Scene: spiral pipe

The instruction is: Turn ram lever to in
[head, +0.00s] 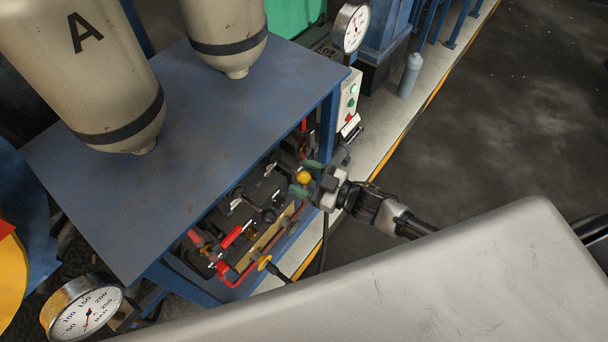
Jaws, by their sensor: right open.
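A lever panel (262,185) sits under the blue bench, with several levers on it. A lever with a yellow ball knob (304,178) is at its right end; I cannot read any label naming the ram lever. My right gripper (305,177) is open, with its green fingertips on either side of the yellow knob in this view. I cannot tell whether they touch it. The gripper hides part of the panel's right end. A black ball knob (268,215) and red-handled levers (232,236) are further left. My left gripper is not in view.
The blue bench top (190,130) overhangs the levers and carries a tank marked A (85,60) and a second tank (225,30). A control box with a green button (349,95) stands at the right. Gauges (88,312) flank the bench. The dark floor (510,110) at right is clear.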

